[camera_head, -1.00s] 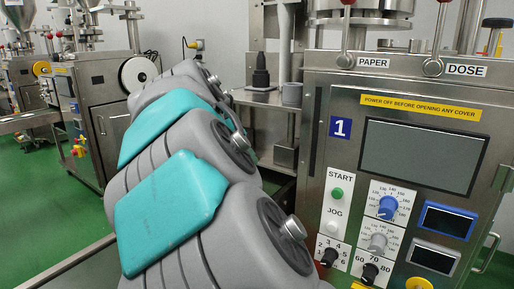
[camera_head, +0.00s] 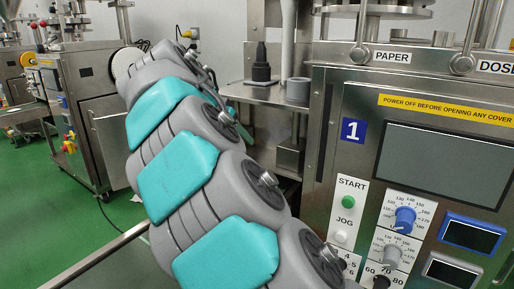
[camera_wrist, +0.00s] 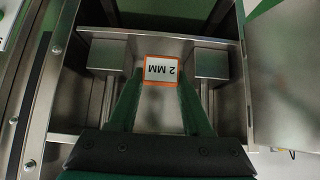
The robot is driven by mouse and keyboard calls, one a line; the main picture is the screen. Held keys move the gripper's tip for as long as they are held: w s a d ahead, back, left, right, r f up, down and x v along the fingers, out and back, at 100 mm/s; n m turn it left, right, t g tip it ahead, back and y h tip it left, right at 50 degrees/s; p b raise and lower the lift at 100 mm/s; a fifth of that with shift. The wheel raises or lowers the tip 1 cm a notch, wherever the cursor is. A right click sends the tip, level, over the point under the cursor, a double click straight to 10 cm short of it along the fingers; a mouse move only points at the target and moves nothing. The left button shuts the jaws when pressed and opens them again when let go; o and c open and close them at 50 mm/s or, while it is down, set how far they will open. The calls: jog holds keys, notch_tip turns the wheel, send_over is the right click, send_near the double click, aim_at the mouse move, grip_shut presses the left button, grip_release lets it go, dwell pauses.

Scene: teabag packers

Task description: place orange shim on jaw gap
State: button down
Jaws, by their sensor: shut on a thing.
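The orange shim (camera_wrist: 161,72) shows in the wrist view as a small square with an orange edge and a white face marked "2 MM", upside down. My gripper (camera_wrist: 160,78) is shut on it, with one dark green finger at each side. The shim appears in line with the space between two metal jaw blocks, the left block (camera_wrist: 106,56) and the right block (camera_wrist: 210,63). I cannot tell whether it touches them or is held above. In the head view my arm hides the gripper and the shim.
Metal walls frame the jaws, with a steel panel (camera_wrist: 283,70) at the right in the wrist view. In the head view the control cabinet (camera_head: 333,225) stands at the right. A small shelf (camera_head: 238,91) holds a black stepped part (camera_head: 261,70) and a grey cylinder (camera_head: 298,90).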

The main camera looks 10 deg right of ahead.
jog(key=w+d, duration=0.2)
jog(key=w+d+f, duration=0.1)
jog(key=w+d, duration=0.2)
jog(key=shift+w+d+f+p, duration=0.15)
jog(key=shift+w+d+p, duration=0.15)
jog(key=shift+w+p, duration=0.1)
jog(key=shift+s+f, duration=0.1)
jog(key=shift+f, duration=2.45)
jog(key=shift+w+d+f, duration=0.15)
jog(key=shift+w+f, duration=0.05)
jog(key=shift+f, duration=0.1)
jog(key=shift+f, duration=0.15)
jog(key=shift+c, duration=1.7)
grip_release()
